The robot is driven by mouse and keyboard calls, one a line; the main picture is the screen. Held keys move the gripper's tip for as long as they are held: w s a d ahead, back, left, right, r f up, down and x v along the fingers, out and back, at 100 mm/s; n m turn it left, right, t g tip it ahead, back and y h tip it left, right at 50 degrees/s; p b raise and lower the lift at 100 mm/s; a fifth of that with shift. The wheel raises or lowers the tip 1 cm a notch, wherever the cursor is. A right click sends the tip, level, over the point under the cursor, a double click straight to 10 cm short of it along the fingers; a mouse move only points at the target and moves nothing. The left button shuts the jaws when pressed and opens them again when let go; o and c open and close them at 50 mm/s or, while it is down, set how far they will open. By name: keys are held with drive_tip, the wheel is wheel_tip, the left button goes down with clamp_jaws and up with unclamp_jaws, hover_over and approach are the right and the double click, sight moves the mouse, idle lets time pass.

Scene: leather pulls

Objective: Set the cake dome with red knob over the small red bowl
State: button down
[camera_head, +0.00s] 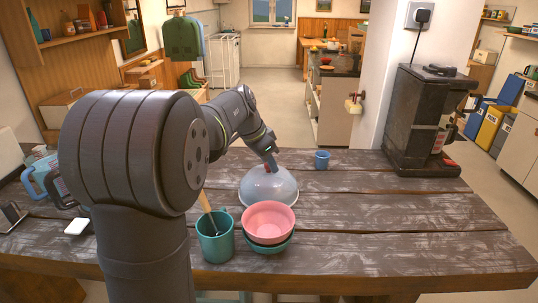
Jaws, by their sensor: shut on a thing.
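The cake dome (262,188) is a pale, greyish-blue half-sphere near the middle of the table, behind the stacked bowls. Its red knob (267,168) shows only in part at the top, between the fingers. My gripper (269,164) points down from above and is shut on that knob. The dome looks upright; I cannot tell whether its rim touches the table or hangs slightly above it. No separate small red bowl is clearly visible. A pink-red bowl (268,217) tops a stack in front of the dome, and anything under the dome is hidden.
A teal bowl (268,247) is under the pink-red one. A teal mug (215,246) with a stick in it stands left of the stack. A small blue cup (322,160) is behind right, and a dark coffee machine (420,125) stands at right. The table's right front is clear.

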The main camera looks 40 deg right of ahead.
drive_tip(key=shift+f, duration=0.3)
drive_tip(key=shift+f, duration=0.45)
idle(0.5)
drive_tip(key=c, duration=1.1)
unclamp_jaws()
drive_tip(key=shift+c, duration=0.2)
drive_tip(key=shift+r, duration=3.55)
drive_tip(key=shift+f, duration=0.1)
wheel_tip(320, 180, down, 7)
drive_tip(key=shift+r, duration=0.3)
